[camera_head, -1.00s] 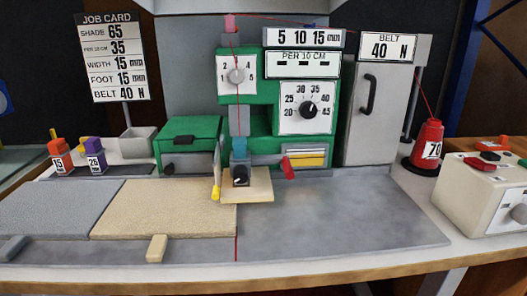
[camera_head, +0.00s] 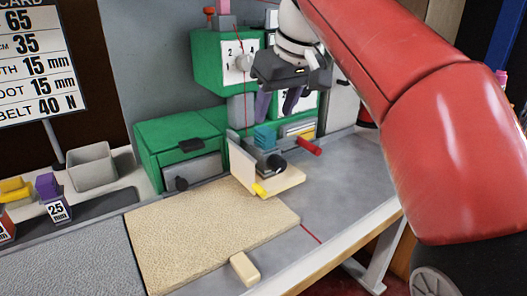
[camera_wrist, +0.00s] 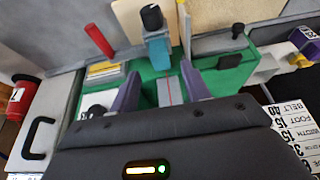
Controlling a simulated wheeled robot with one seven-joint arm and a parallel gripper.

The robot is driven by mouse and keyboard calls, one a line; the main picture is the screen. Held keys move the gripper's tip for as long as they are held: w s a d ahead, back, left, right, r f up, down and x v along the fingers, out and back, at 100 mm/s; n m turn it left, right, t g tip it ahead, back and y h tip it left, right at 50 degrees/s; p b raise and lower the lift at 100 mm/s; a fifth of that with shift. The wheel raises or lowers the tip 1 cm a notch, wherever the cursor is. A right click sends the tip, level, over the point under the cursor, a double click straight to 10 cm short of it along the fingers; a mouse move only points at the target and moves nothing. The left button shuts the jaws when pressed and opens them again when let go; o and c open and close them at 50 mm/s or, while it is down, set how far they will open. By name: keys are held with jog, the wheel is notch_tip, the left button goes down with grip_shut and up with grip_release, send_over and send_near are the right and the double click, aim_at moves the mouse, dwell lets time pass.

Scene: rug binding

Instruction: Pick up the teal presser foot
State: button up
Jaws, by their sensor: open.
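The teal presser foot (camera_head: 264,136) is a small blue-teal block on the front of the green machine (camera_head: 208,67), above a pale plate and a black knob (camera_head: 277,163). In the wrist view the teal presser foot (camera_wrist: 157,49) is just beyond my fingertips, with the black knob (camera_wrist: 151,17) past it. My gripper (camera_head: 277,103) is open and empty, in front of the machine and above the foot. Its two purple-grey fingers also frame the wrist view (camera_wrist: 160,84), apart from the foot. The foot's upper mount is partly hidden.
A red lever (camera_head: 305,146) juts out to the right of the foot. A green box (camera_head: 180,138) stands to the left. A tan rug piece (camera_head: 195,240) lies in front. Purple (camera_head: 50,190) and orange blocks stand at far left. The grey table at right is bare.

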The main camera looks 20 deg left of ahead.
aim_at(265, 130)
jog(key=x, duration=0.2)
jog(key=b+x, duration=0.1)
jog(key=x, duration=0.4)
jog(key=shift+w+a+f, duration=0.15)
jog(key=shift+w+a, duration=0.25)
jog(key=shift+c, duration=0.2)
jog(key=c, duration=0.7)
